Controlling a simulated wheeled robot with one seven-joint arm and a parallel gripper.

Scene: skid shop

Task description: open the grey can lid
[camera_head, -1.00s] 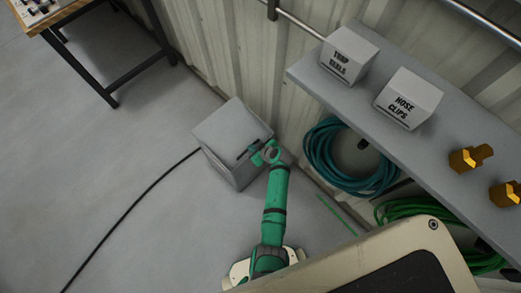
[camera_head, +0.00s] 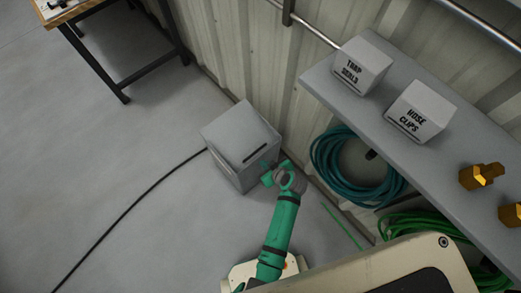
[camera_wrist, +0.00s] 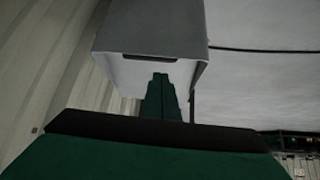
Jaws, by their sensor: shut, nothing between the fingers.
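The grey can (camera_head: 233,133) is a boxy bin on the floor against the corrugated wall. Its grey lid (camera_wrist: 150,25) lies over the top and looks closed, with a dark slot (camera_head: 262,154) along the edge facing my arm. The slot also shows in the wrist view (camera_wrist: 150,58). My gripper (camera_head: 266,174) is shut and empty, in front of the can's near face and below the slot. In the wrist view its shut fingers (camera_wrist: 160,77) point at the can's front, just under the slot. I cannot tell whether they touch it.
A shelf (camera_head: 395,134) at the right holds a trap seals box (camera_head: 361,68), a hose clips box (camera_head: 420,112) and brass fittings (camera_head: 482,176). Coiled teal hose (camera_head: 330,175) hangs below it. A black cable (camera_head: 125,210) crosses the open floor at left. A table (camera_head: 75,14) stands upper left.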

